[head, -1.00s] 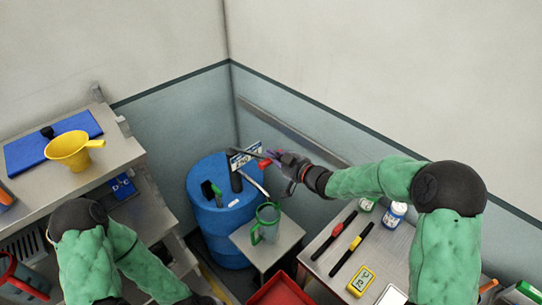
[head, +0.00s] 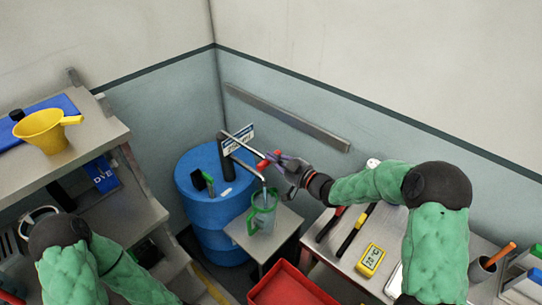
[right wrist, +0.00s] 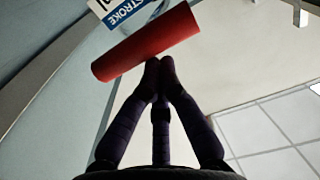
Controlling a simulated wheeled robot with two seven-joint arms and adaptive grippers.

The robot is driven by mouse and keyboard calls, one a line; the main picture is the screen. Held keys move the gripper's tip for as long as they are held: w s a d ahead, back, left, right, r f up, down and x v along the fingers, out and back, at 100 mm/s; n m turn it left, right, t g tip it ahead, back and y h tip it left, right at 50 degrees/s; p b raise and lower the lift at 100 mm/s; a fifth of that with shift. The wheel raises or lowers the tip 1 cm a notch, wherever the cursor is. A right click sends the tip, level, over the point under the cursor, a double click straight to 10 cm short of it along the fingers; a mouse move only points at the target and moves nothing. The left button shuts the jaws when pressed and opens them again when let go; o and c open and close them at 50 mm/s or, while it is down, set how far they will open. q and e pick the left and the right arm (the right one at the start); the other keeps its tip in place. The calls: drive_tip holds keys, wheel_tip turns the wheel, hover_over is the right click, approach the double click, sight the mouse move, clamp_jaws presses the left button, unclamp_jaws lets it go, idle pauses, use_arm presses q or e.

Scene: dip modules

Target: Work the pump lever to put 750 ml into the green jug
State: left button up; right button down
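The blue drum (head: 205,193) stands in the corner with a dark pump (head: 228,166) upright on its top. The pump lever's red grip (head: 270,157) points right, toward my right gripper (head: 281,160). In the right wrist view the red grip (right wrist: 145,42) lies across the tips of my right gripper (right wrist: 160,64). The fingertips are together and seem to touch its lower edge, not wrapped around it. The green jug (head: 262,217) stands upright beneath the pump's spout (head: 247,169). Its liquid level is too small to read. My left gripper is out of view.
The jug rests on a small grey stand (head: 284,231). A red tray (head: 288,287) lies in front. A bench at right holds a yellow timer (head: 371,260) and marker-like tools (head: 355,229).

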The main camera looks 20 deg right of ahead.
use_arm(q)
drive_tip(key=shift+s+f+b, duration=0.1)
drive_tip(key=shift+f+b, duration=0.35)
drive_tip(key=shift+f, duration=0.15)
use_arm(e)
wheel_tip(320, 180, down, 2)
drive_tip(key=shift+s+f, duration=0.15)
drive_tip(key=shift+f, duration=0.05)
drive_tip(key=shift+a+f, duration=0.1)
drive_tip(key=shift+f, duration=0.1)
drive_tip(key=shift+r, duration=0.1)
wheel_tip(320, 180, up, 5)
drive_tip(key=p, duration=0.2)
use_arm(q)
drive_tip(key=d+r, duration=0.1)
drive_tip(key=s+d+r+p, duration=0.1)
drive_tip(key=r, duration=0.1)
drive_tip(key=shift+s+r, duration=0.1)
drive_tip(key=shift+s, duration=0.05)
use_arm(e)
drive_tip(key=f+v, duration=0.2)
drive_tip(key=v, duration=0.7)
drive_tip(key=shift+d, duration=0.25)
drive_tip(key=shift+f, duration=0.1)
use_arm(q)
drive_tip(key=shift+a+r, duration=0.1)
